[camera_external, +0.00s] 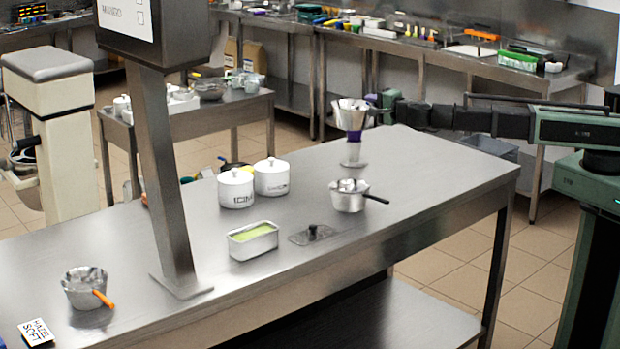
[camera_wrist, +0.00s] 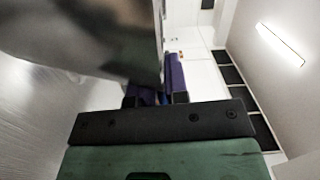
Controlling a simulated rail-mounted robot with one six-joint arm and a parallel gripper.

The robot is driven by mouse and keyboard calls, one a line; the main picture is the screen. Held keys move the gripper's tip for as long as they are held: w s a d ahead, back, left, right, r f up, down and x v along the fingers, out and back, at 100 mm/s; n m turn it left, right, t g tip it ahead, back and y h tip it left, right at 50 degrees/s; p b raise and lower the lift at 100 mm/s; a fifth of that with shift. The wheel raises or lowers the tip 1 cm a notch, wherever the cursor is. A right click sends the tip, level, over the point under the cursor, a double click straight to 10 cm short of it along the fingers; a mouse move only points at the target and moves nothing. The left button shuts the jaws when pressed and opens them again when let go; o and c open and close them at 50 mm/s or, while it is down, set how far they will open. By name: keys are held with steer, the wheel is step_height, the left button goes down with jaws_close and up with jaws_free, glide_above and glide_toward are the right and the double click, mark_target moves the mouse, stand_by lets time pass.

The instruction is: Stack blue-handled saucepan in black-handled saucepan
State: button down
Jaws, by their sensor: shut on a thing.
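The black-handled saucepan (camera_external: 348,200) stands upright on the steel table, its handle pointing right. My gripper (camera_external: 377,105) is above and behind it in the external view, at the right side of a shiny metal vessel (camera_external: 351,116). The gripper is shut on this vessel, which I take to be the blue-handled saucepan; its handle is mostly hidden by the jaws. The held vessel is apart from the black-handled saucepan.
A purple upright piece (camera_external: 355,149) on a grey base shows below the vessel. Two white lidded pots (camera_external: 236,189), a green-filled tub (camera_external: 253,241) and a black-knobbed lid (camera_external: 313,235) stand nearby. An orange-handled saucepan (camera_external: 82,291) and a steel post (camera_external: 168,180) are left.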

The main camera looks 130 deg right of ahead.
steer(key=shift+w+a, duration=0.1)
steer(key=shift+w, duration=0.15)
steer(key=shift+w+f, duration=0.1)
steer(key=shift+f, duration=0.1)
step_height(320, 180, down, 21)
steer(key=b, duration=2.1)
steer(key=c, duration=1.1)
jaws_free()
steer(key=shift+r, duration=0.15)
steer(key=s+a, duration=0.1)
steer(key=a, duration=1)
steer(key=shift+s+a+r+p, duration=0.3)
steer(key=shift+s+r+p, duration=0.1)
steer(key=shift+r+p, duration=0.05)
steer(key=shift+w, duration=0.1)
